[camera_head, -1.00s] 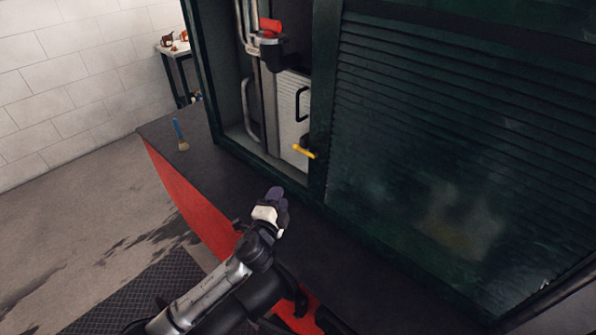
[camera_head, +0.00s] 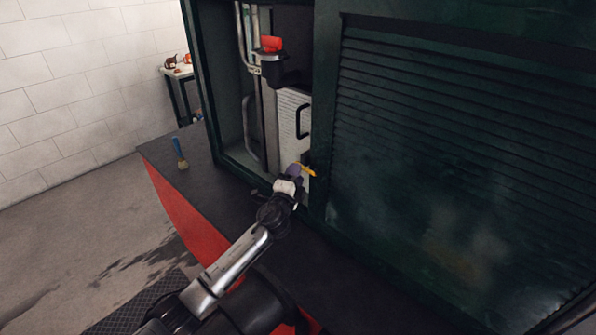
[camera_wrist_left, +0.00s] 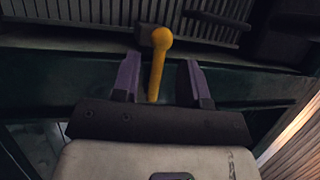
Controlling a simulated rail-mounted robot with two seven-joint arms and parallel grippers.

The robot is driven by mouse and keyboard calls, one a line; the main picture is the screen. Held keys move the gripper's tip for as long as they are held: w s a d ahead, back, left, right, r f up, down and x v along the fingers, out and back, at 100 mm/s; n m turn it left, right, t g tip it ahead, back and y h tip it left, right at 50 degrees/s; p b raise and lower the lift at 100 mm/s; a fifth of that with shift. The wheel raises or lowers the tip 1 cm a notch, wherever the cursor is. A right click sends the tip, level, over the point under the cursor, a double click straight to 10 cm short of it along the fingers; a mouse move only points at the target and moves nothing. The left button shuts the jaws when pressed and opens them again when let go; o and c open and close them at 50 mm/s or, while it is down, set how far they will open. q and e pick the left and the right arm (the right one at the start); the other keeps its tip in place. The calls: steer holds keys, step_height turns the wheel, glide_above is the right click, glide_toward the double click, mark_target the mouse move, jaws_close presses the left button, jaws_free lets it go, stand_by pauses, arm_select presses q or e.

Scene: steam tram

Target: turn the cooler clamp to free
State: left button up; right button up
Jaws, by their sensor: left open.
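The cooler clamp's yellow lever (camera_head: 307,170) sits at the lower right of the open compartment in the green cabinet. In the left wrist view the yellow lever (camera_wrist_left: 157,62) has a round knob end and stands between my two purple fingers. My left gripper (camera_head: 296,172) is open around the lever; it also shows in the left wrist view (camera_wrist_left: 160,80). A gap shows on each side of the lever, wider on the right. The fingers partly hide the lever in the head view. My right gripper is not in view.
The white panel with a black handle (camera_head: 301,121) stands behind the lever. A red-topped fitting (camera_head: 271,44) is above it. The louvred green door (camera_head: 450,150) fills the right side.

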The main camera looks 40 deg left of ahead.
arm_select(q)
steer(key=shift+x, duration=1.1)
jaws_close()
